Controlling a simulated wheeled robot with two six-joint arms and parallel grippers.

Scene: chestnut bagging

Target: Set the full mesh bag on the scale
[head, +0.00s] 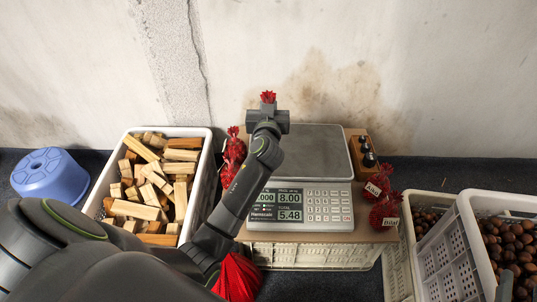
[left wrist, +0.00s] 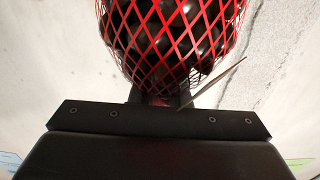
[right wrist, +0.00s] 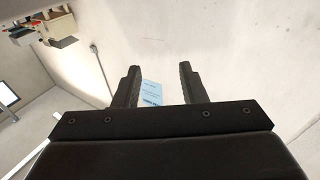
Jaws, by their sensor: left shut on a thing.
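My left gripper (head: 268,117) is shut on a red mesh bag (left wrist: 175,40) filled with dark round chestnuts. In the head view only a red tuft of it (head: 268,97) shows past the gripper, which hides the rest. The scale (head: 315,150) has a bare grey plate and a lit display reading 8.00 and 5.48. In the picture the gripper lies over the plate's upper left edge; its height above it is unclear. My right gripper (right wrist: 160,67) is open and empty in the right wrist view, outside the head view.
Small weights (head: 364,150) stand beside the plate. Chestnut crates (head: 463,215) are at right.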

